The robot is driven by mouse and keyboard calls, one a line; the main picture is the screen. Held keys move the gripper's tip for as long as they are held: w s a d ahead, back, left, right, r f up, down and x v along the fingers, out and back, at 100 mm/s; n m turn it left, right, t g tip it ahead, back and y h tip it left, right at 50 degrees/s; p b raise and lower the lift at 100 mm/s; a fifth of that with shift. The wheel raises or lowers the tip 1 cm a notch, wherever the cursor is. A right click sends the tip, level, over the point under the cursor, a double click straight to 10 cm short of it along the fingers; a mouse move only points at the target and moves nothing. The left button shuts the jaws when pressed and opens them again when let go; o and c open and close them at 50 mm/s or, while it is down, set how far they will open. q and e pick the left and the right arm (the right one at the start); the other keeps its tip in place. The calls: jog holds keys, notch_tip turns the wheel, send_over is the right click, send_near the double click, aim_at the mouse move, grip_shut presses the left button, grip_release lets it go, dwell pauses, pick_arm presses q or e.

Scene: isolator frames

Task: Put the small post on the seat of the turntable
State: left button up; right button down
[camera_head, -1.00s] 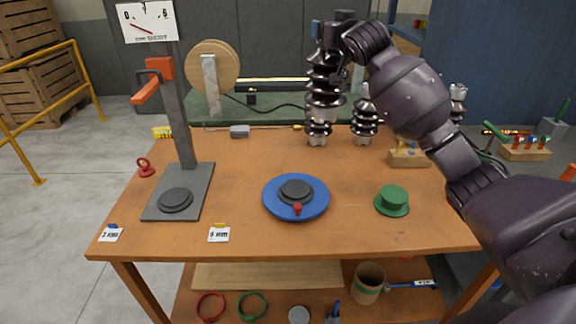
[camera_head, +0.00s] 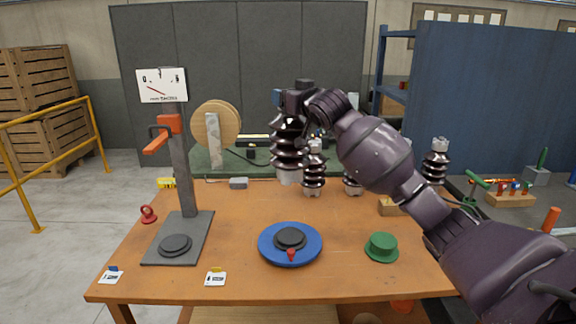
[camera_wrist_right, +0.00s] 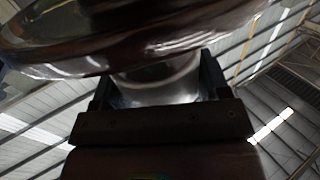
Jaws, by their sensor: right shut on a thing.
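My right gripper (camera_head: 294,98) is shut on a dark brown ribbed post (camera_head: 288,150) by its upper end. The post hangs upright in the air, its pale lower end clear of the table. In the right wrist view, the jaws (camera_wrist_right: 160,95) close around a pale metal neck (camera_wrist_right: 158,82) beside a glossy brown rib. The turntable (camera_head: 268,250) is a blue disc with a dark round seat (camera_head: 290,238) and a red pointer on its near side. The seat is empty, and the post appears above and behind it. My left gripper is not in view.
Other brown posts stand behind, one (camera_head: 313,172) close beside the held post and another (camera_head: 435,162) farther right. A green hat-shaped piece (camera_head: 381,247) lies right of the turntable. A grey gauge stand (camera_head: 183,190) rises at left. The front table strip holds small labels.

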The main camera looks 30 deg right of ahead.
aim_at(290, 166)
jog(key=shift+f, duration=9.6)
jog(key=shift+c, duration=2.1)
grip_release()
jog(key=shift+f, duration=0.4)
jog(key=o, duration=0.3)
jog(key=shift+s+r, duration=0.1)
jog(key=shift+s, duration=0.05)
